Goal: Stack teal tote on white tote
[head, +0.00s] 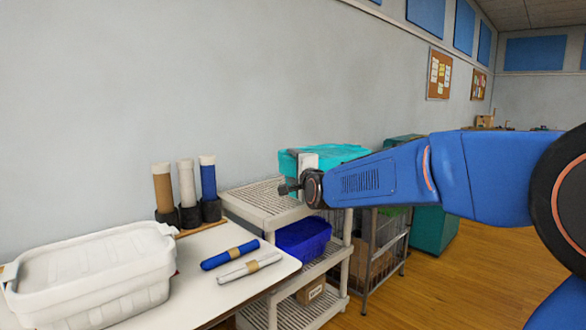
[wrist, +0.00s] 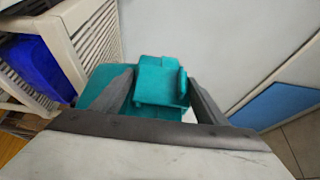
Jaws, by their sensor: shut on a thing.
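The white tote (head: 95,275) sits on the pale table at the lower left of the head view. Nothing rests on its top. The teal tote (head: 340,153) is at the centre of the head view, at the far end of the cart's top shelf. My gripper (head: 308,160) is at its near side and shut on it, partly hidden by my wrist. In the wrist view teal shows between and beside the dark fingers (wrist: 160,78). I cannot tell whether the teal tote touches the shelf or hangs just above it.
A pale slatted cart (head: 262,205) holds a blue tote (head: 303,238) on a lower shelf. Three upright rolls (head: 187,185) stand at the table's back edge. A blue roll (head: 230,254) and a white roll (head: 249,268) lie right of the white tote. A wire bin stands beyond the cart.

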